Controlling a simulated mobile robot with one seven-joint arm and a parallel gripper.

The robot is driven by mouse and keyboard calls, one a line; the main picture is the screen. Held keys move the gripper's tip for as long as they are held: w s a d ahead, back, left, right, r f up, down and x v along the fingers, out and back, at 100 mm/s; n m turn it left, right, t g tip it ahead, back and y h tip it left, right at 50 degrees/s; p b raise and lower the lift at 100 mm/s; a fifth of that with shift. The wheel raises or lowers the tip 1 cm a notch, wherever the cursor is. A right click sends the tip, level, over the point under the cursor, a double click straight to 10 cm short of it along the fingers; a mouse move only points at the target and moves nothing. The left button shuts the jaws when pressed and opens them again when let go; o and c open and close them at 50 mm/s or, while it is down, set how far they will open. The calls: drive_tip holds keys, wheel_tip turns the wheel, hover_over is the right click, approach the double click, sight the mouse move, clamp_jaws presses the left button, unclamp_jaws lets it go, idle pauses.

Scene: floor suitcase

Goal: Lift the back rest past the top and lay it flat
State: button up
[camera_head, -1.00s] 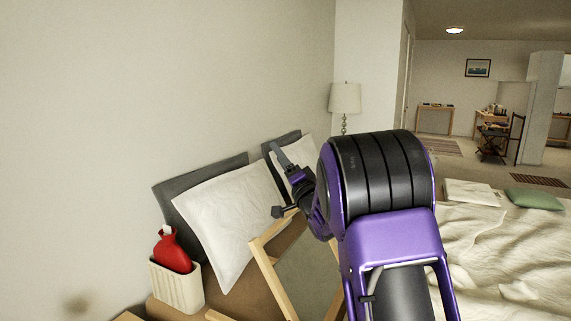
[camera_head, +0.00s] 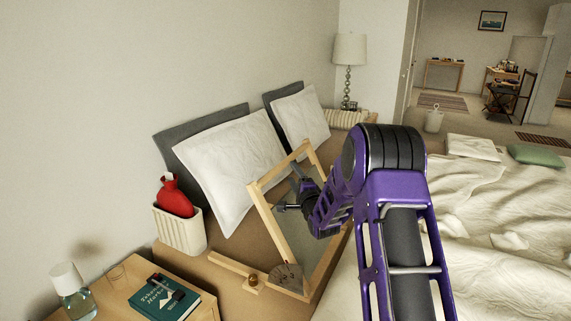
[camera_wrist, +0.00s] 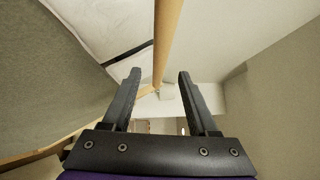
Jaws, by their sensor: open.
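The back rest is a pale wooden frame (camera_head: 279,239) with a grey panel inside. In the head view it stands tilted at the edge of the bed, in front of the pillows. My gripper (camera_head: 290,190) is open and empty, just by the frame's upper part. In the wrist view a wooden bar (camera_wrist: 166,35) of the frame runs down the picture between the lines of my open fingers (camera_wrist: 160,74). I cannot tell whether the bar lies between the fingers or beyond them. My arm hides part of the frame's right side.
White pillows (camera_head: 228,165) lean on grey cushions by the wall. A cream bin (camera_head: 180,231) with a red bottle (camera_head: 174,196) stands at left. A bedside table (camera_head: 212,309) holds a teal book (camera_head: 165,299) and a glass bottle (camera_head: 73,290). The rumpled bed (camera_head: 480,220) spreads at right.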

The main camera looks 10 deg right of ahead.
sight(287, 165)
drive_tip(key=w, duration=0.2)
drive_tip(key=w+a, duration=0.1)
drive_tip(key=w, duration=0.5)
drive_tip(key=shift+w+a+r, duration=0.2)
drive_tip(key=shift+r, duration=0.1)
clamp_jaws()
idle(1.1)
